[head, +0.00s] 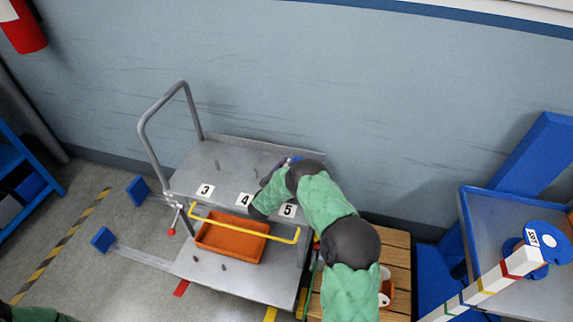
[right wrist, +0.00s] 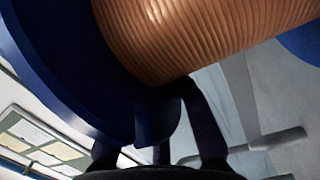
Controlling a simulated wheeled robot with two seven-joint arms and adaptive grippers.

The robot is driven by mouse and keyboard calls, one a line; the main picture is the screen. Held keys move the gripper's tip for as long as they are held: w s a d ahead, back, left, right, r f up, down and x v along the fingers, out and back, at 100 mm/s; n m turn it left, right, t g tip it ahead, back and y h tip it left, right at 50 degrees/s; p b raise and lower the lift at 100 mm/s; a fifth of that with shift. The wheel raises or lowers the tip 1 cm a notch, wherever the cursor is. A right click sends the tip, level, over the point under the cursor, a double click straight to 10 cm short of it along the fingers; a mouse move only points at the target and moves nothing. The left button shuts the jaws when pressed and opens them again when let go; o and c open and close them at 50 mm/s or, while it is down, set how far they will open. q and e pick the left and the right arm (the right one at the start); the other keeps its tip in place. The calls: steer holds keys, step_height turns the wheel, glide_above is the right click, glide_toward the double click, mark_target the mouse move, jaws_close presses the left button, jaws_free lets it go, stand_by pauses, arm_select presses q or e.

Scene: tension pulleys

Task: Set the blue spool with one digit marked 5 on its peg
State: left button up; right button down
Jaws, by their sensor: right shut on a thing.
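My right gripper (right wrist: 165,130) is shut on a blue spool (right wrist: 50,70) wound with copper-coloured wire. The spool fills much of the right wrist view, and its marking does not show there. In the head view my right arm reaches over the grey cart (head: 235,160) and covers most of the gripper. A small patch of blue shows beside the wrist, perhaps the spool. The cart's top carries number plates 3 (head: 205,190), 4 (head: 244,199) and 5 (head: 287,210). Plate 5 lies beside my arm. The peg there is hidden. My left gripper is out of view.
An orange bin (head: 230,250) sits on the cart's lower level, below a yellow rail (head: 245,225). A grey handle (head: 147,135) rises at the left. At the right, blue spools (head: 545,240) with a number tag stand on a blue-edged table. A wooden slatted surface (head: 395,265) lies right of my arm.

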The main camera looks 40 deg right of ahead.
steer(key=shift+s+a+f, duration=0.1)
steer(key=shift+f, duration=0.25)
stand_by(0.4)
steer(key=c, duration=1.1)
jaws_free()
steer(key=v, duration=1.2)
steer(key=shift+r, duration=0.1)
